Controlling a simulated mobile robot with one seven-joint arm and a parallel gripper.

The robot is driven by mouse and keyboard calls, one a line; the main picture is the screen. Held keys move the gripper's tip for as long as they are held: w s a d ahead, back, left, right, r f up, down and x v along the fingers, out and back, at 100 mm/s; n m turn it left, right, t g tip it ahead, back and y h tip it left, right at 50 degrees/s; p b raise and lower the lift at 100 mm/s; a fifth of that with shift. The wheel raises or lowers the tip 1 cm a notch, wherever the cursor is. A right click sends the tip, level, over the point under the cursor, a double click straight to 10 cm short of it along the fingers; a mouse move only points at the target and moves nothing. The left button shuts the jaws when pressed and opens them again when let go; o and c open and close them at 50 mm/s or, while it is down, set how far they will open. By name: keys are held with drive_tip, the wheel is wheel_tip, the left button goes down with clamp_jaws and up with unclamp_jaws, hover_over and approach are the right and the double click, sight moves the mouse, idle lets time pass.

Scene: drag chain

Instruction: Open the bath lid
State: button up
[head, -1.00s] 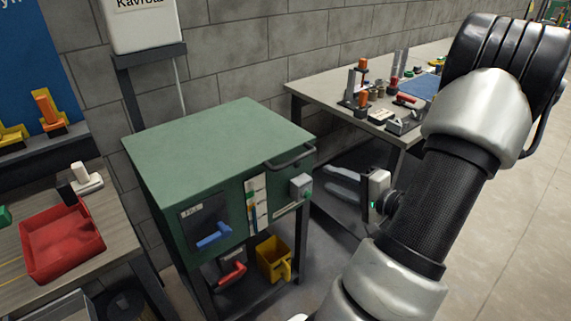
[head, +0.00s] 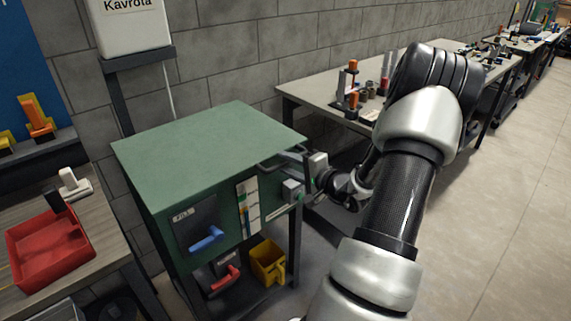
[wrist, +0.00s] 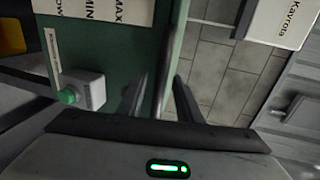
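The bath is a green cabinet (head: 215,215) with a flat green lid (head: 205,140), which lies shut on top. A dark bar handle (head: 268,165) sits at the lid's front right edge. My gripper (head: 291,157) is at the right end of this handle, partly hiding it. In the wrist view, two dark fingers (wrist: 162,98) stand apart on either side of the lid's edge and a bar. I cannot tell whether they touch the handle.
A grey box with a green button (head: 292,190) sits on the cabinet front, close below my gripper. A blue-handled valve (head: 207,238) is lower left. A workbench (head: 310,90) with parts stands behind; a red tray (head: 50,255) is at left.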

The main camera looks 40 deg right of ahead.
drive_tip(key=shift+w+f, duration=0.1)
drive_tip(key=shift+w, duration=0.35)
drive_tip(key=shift+c, duration=0.5)
clamp_jaws()
